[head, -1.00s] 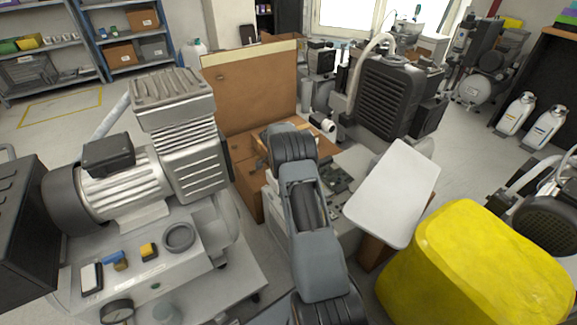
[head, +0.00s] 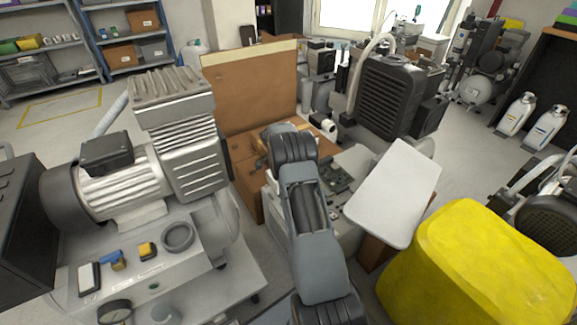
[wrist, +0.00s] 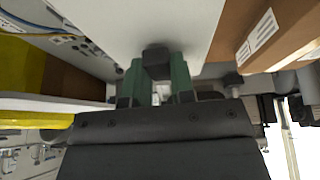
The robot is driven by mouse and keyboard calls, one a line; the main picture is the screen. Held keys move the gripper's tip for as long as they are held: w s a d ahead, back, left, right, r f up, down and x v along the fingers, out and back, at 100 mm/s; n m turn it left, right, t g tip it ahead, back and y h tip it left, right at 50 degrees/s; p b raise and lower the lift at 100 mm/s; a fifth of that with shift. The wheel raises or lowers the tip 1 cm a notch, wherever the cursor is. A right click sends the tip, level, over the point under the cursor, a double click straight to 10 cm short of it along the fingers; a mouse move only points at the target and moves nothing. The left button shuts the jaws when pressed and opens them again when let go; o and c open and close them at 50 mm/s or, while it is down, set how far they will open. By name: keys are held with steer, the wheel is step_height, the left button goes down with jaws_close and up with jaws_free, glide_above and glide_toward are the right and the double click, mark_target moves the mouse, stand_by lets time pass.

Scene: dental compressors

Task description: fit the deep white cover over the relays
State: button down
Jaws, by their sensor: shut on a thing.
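My gripper (wrist: 157,85) has its green fingers shut on a small black block (wrist: 157,62), which looks like a grip on a broad white surface (wrist: 140,25). That surface is probably the deep white cover; its depth and far edges are out of the wrist view. In the head view my arm hides the gripper and what it holds. An open grey bay with circuit boards and dark small parts (head: 336,180) lies just right of my arm. Single relays are too small to tell. Wires and pale parts (wrist: 75,35) show left of the white surface in the wrist view.
A flat white board (head: 393,195) sits on a brown box right of the bay. A yellow covered bulk (head: 475,265) stands at the front right. A large compressor (head: 140,180) fills the left. A tall cardboard panel (head: 250,90) stands behind my arm.

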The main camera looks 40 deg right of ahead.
steer(key=shift+f, duration=0.2)
steer(key=shift+f+b, duration=2.1)
steer(key=shift+f, duration=0.25)
steer(key=shift+f, duration=0.15)
steer(key=c, duration=0.6)
jaws_free()
steer(key=shift+o, duration=0.2)
steer(key=shift+r+p, duration=1.45)
steer(key=shift+r, duration=2.05)
